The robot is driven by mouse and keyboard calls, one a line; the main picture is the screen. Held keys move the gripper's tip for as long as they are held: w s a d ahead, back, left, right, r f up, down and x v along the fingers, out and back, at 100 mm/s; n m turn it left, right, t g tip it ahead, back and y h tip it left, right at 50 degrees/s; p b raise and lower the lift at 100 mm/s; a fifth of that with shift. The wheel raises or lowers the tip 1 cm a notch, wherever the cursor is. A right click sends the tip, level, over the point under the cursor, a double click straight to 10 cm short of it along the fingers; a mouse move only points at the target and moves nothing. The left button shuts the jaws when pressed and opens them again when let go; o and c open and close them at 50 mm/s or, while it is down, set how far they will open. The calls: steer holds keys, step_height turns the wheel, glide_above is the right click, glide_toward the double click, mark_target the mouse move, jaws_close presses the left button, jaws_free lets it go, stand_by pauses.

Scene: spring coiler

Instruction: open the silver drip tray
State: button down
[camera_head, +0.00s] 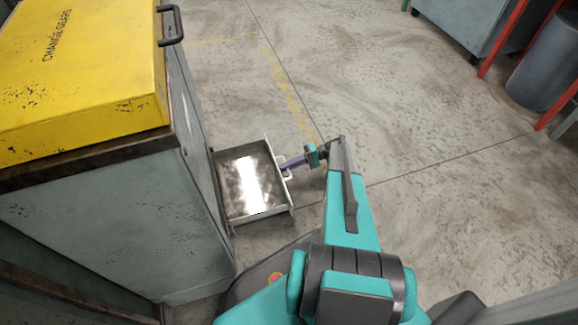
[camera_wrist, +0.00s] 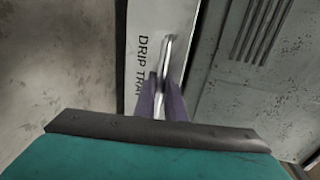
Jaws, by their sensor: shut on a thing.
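The silver drip tray (camera_head: 236,204) is a shallow open drawer near the floor, pulled out from the grey cabinet on the left in the head view. Its shiny inside shows from above. In the wrist view its front panel (camera_wrist: 143,72) carries the words "DRIP TRA", with the last part hidden behind a finger. The tray's handle (camera_head: 287,176) is a light bar on its front; it also shows in the wrist view (camera_wrist: 166,52). My gripper (camera_wrist: 161,98) has its purple fingers on either side of this handle and is shut on it.
A yellow box marked "CHANGE GEARS" (camera_head: 90,75) sits on the grey cabinet (camera_head: 110,220), with a black handle (camera_head: 172,25) at its corner. Concrete floor (camera_head: 400,100) is clear right of the tray. A grey bin (camera_head: 545,65) and red posts stand at the far upper right.

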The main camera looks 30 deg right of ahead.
steer(key=shift+s+a, duration=0.25)
steer(key=shift+s, duration=0.1)
steer(key=c, duration=2.1)
jaws_free()
steer(key=shift+w, duration=0.15)
steer(key=shift+d+r, duration=0.15)
steer(key=shift+d, duration=0.5)
steer(key=b+v, duration=0.5)
steer(key=v, duration=0.7)
steer(key=shift+d, duration=0.25)
steer(key=shift+a, duration=0.1)
